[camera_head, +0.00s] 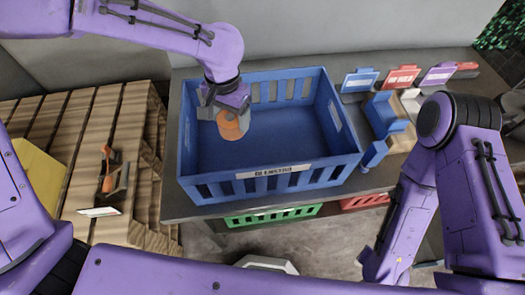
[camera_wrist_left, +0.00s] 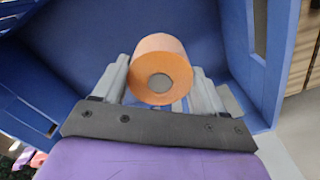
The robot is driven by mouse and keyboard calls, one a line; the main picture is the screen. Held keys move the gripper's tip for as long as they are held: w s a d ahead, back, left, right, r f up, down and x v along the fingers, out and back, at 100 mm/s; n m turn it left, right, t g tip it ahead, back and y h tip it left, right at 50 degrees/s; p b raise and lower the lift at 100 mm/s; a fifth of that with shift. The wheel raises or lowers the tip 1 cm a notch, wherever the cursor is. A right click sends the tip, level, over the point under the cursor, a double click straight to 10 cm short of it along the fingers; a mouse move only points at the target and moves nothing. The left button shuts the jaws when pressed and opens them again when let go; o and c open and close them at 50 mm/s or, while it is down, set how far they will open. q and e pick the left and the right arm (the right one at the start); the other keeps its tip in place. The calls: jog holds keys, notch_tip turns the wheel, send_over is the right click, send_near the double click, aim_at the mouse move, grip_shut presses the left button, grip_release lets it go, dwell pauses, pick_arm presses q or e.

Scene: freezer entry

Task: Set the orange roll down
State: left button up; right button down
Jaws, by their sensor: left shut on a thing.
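The orange roll (camera_head: 233,124) is held in my left gripper (camera_head: 222,108), over the left part of the blue crate (camera_head: 270,172). In the left wrist view the orange roll (camera_wrist_left: 160,70) sits between the two fingers of my left gripper (camera_wrist_left: 160,85), its round end with a grey centre facing the camera. The blue crate walls (camera_wrist_left: 215,15) surround it in that view. I cannot tell whether the roll touches the crate floor. The crate looks otherwise empty. My right arm shows at the right, but its fingertips cannot be made out.
A wooden pallet (camera_head: 75,125) at the left bears a tool with an orange part (camera_head: 108,180) and a yellow item (camera_head: 40,175). Blue, red and purple labelled cards (camera_head: 403,77) lie right of the crate, near blue holders (camera_head: 383,112). Green (camera_head: 272,216) and red (camera_head: 365,202) crates are below.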

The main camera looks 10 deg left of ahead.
pick_arm(q)
notch_tip(320, 180, down, 10)
jog(key=shift+f+p, duration=0.15)
jog(key=shift+p, duration=0.35)
jog(key=o, duration=1.1)
jog(key=shift+f, duration=0.1)
notch_tip(320, 180, up, 12)
jog(key=shift+r, duration=0.15)
